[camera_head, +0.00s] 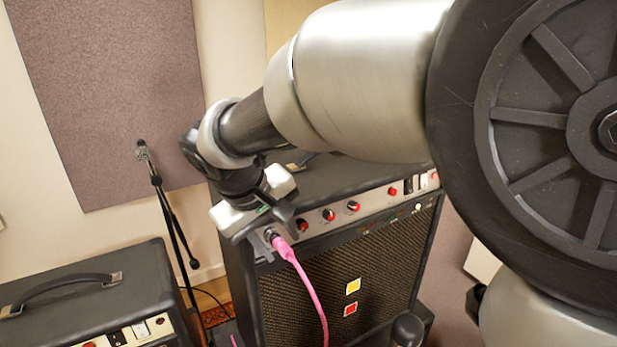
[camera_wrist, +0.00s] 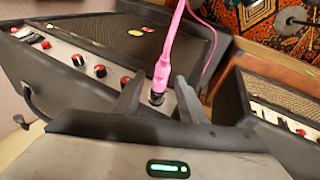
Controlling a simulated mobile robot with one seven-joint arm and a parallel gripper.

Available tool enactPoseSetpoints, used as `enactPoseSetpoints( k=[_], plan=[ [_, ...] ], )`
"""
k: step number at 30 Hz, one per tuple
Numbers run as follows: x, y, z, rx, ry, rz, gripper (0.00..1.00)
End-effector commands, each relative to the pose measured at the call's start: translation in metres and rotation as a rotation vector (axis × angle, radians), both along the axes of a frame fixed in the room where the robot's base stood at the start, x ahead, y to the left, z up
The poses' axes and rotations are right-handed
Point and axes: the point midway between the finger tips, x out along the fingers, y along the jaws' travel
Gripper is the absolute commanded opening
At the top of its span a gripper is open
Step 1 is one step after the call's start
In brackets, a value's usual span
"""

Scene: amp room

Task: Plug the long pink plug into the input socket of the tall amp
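The tall amp (camera_head: 340,285) stands in the middle of the head view, with a control strip along its upper front. The pink plug (camera_head: 284,249) meets the left end of that strip, with a dark metal ring at its tip; it appears seated in the input socket, which it hides. In the wrist view the pink plug (camera_wrist: 162,72) ends at a dark collar against the panel. My gripper (camera_head: 262,215) is at the amp's upper left corner. In the wrist view my gripper's fingers (camera_wrist: 157,98) stand apart on either side of the plug's end, with visible gaps.
A lower black amp (camera_head: 90,290) with a handle stands at the left. A microphone stand (camera_head: 170,215) is behind, between the amps. The pink cable (camera_head: 314,300) hangs down the tall amp's grille. Red knobs (camera_head: 329,214) line the panel right of the plug.

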Motion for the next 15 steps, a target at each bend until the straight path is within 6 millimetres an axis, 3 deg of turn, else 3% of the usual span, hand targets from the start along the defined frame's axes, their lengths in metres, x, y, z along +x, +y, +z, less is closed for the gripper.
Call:
enactPoseSetpoints(
  k=[5,15],
  plan=[
    [-0.006,0.004,0.018,0.003,-0.002,0.001,0.38],
    [-0.036,0.019,0.093,0.005,-0.005,0.002,0.38]
  ],
)
